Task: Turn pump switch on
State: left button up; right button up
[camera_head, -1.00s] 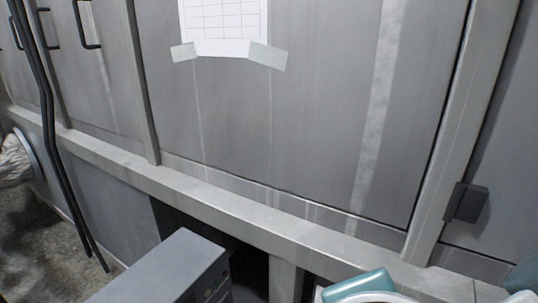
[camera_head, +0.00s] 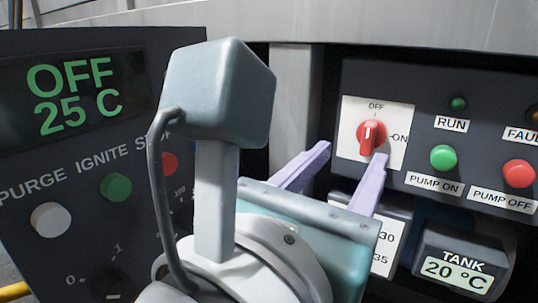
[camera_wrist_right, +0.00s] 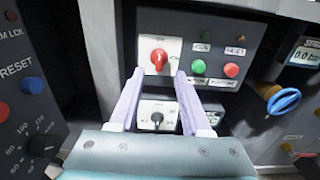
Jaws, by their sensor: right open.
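The pump switch is a red rotary knob (camera_head: 371,137) on a white plate marked OFF at the top and ON at the right. Its white mark points up, toward OFF. It also shows in the right wrist view (camera_wrist_right: 159,59). My right gripper (camera_head: 352,153) is open, its two lilac fingers pointing at the panel. In the wrist view the fingertips (camera_wrist_right: 160,73) stand left and right of the line to the knob, a little below it. They look apart from the knob; the exact gap is hard to tell. My left gripper is not in view.
Beside the knob are a green PUMP ON button (camera_head: 444,158), a red PUMP OFF button (camera_head: 518,173) and an unlit-looking RUN lamp (camera_head: 458,103). A dark control box (camera_head: 80,165) reading OFF 25 C stands at left. A blue valve handle (camera_wrist_right: 284,101) is at right.

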aim_at(368, 130)
jog(key=b+x, duration=0.5)
jog(key=x, duration=0.3)
jog(key=shift+w+d+f+b, duration=0.15)
jog(key=shift+w+d+b, duration=0.05)
jog(key=shift+w+b, duration=0.15)
jog(key=shift+w+d, duration=0.35)
jog(key=shift+w, duration=0.1)
jog(key=c, duration=0.4)
grip_shut()
